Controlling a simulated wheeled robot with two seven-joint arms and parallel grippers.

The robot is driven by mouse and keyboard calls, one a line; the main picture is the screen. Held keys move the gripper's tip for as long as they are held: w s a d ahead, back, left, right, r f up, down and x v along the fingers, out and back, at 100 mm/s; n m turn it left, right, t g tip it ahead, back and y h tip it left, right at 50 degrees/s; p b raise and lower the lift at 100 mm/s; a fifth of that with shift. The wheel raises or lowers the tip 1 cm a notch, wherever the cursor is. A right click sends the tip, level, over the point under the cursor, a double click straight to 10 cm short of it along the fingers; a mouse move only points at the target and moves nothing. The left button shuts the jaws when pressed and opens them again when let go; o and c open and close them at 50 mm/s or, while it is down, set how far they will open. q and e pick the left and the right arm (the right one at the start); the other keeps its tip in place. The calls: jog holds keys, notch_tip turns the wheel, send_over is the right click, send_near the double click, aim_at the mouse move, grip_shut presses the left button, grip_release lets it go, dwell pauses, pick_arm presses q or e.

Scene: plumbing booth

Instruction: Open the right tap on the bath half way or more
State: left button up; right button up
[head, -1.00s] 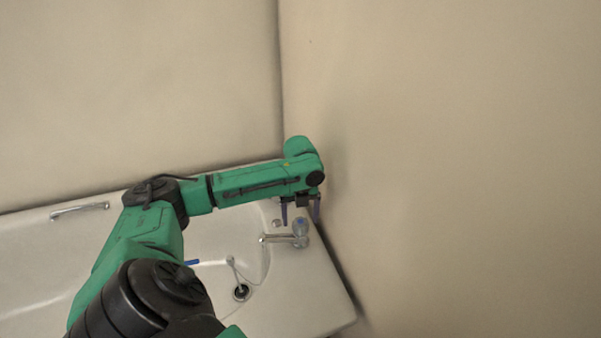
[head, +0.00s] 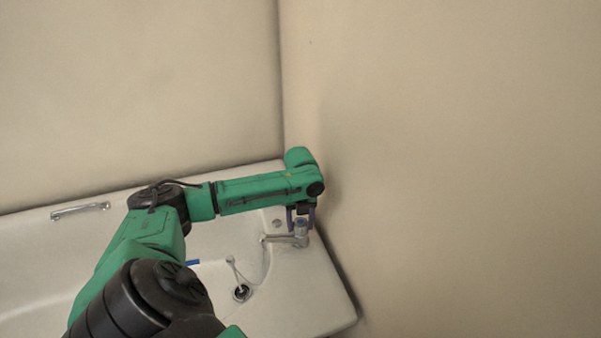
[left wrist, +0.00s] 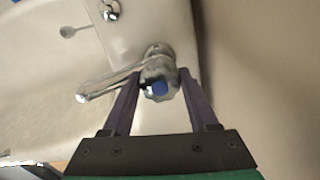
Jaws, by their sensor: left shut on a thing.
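The bath tap (head: 301,228) is chrome, with a spout pointing left over the basin. It stands on the bath's right end ledge, close to the wall. In the left wrist view its handle (left wrist: 160,78) has a blue cap on top. My left gripper (head: 300,222) points down over the tap, and its purple fingers are shut on the handle, one on each side. The same gripper shows in the left wrist view (left wrist: 158,74), with the handle between the fingers. My right gripper is not in view.
The white bath (head: 318,295) fills the corner. The beige wall (head: 450,170) runs close beside the tap on the right. A drain (head: 241,293) lies in the basin. A chrome grab rail (head: 80,210) is on the left rim.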

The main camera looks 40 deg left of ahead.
pick_arm(q)
jog(key=n+p, duration=0.3)
jog(key=p, duration=0.1)
jog(key=n+p, duration=0.3)
jog(key=p, duration=0.1)
jog(key=n+p, duration=0.3)
jog(key=p, duration=0.2)
jog(key=shift+r+n, duration=0.3)
jog(key=n+p, duration=0.2)
jog(key=shift+n, duration=0.3)
jog(key=n+p, duration=0.2)
jog(key=n, duration=0.1)
jog(key=shift+f+n, duration=0.15)
jog(key=shift+n, duration=0.15)
jog(key=n+p, duration=0.2)
jog(key=n, duration=0.1)
jog(key=shift+a+f+n+p, duration=0.15)
jog(key=shift+n+p, duration=0.35)
jog(key=shift+n, duration=1.2)
jog(key=o, duration=1.4)
